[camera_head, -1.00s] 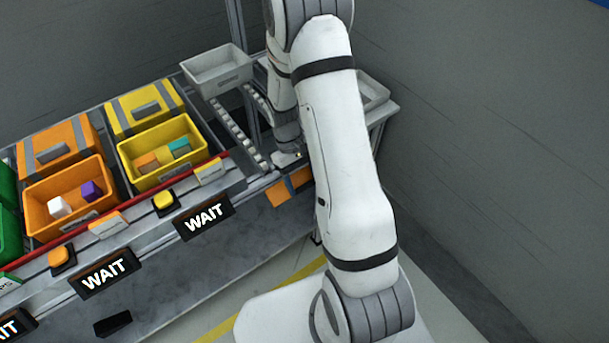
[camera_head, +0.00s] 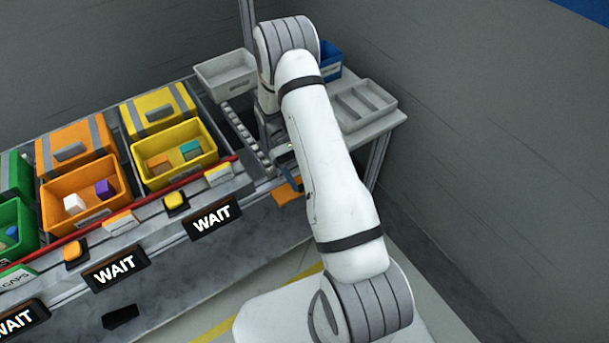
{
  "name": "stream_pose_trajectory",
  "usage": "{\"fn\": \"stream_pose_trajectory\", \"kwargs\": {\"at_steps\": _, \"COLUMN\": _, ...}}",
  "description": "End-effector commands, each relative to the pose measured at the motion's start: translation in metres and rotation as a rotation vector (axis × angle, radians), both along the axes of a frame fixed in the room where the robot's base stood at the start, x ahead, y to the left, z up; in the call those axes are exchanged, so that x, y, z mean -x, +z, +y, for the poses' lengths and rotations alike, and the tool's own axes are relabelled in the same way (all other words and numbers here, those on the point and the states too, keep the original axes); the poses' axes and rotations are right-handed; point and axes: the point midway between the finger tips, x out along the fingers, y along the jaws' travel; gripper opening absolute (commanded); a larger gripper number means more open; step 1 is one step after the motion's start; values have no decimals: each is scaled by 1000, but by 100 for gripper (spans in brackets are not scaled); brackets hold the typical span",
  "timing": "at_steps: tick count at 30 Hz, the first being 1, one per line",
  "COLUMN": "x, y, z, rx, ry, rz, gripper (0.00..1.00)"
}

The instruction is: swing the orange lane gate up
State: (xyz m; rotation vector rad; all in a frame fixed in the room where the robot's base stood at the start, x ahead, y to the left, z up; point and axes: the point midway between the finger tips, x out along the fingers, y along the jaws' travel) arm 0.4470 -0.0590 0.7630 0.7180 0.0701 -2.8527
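The orange lane gate (camera_head: 287,193) shows as a small orange plate at the front end of the roller lane, by the front rail, low beside my arm. Part of it is hidden behind my arm. My gripper (camera_head: 291,177) points down at the end of my arm, at or just over the gate. Its fingers are mostly hidden and small, so I cannot tell whether they are open or touch the gate.
The roller lane (camera_head: 243,137) runs back to an empty grey bin (camera_head: 226,75). A yellow bin (camera_head: 176,155) and an orange bin (camera_head: 84,194) hold small blocks on the left. A grey divided tray (camera_head: 363,104) and a blue bin (camera_head: 329,61) stand right of my arm.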

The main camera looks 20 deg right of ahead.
Motion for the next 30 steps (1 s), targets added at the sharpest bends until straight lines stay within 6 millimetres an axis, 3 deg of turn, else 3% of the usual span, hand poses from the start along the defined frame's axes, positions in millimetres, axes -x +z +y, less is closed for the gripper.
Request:
{"fn": "stream_pose_trajectory", "kwargs": {"at_steps": 13, "x": 0, "y": -1, "z": -3, "rx": -2, "ry": -8, "rz": 7, "gripper": 23}}
{"fn": "stream_pose_trajectory", "kwargs": {"at_steps": 14, "x": 0, "y": -1, "z": -3, "rx": -2, "ry": -8, "rz": 7, "gripper": 64}}
{"fn": "stream_pose_trajectory", "kwargs": {"at_steps": 22, "x": 0, "y": -1, "z": -3, "rx": -1, "ry": -11, "rz": 7, "gripper": 85}}
{"fn": "stream_pose_trajectory", "kwargs": {"at_steps": 30, "x": -2, "y": 1, "z": -3, "rx": -1, "ry": -12, "rz": 7, "gripper": 85}}
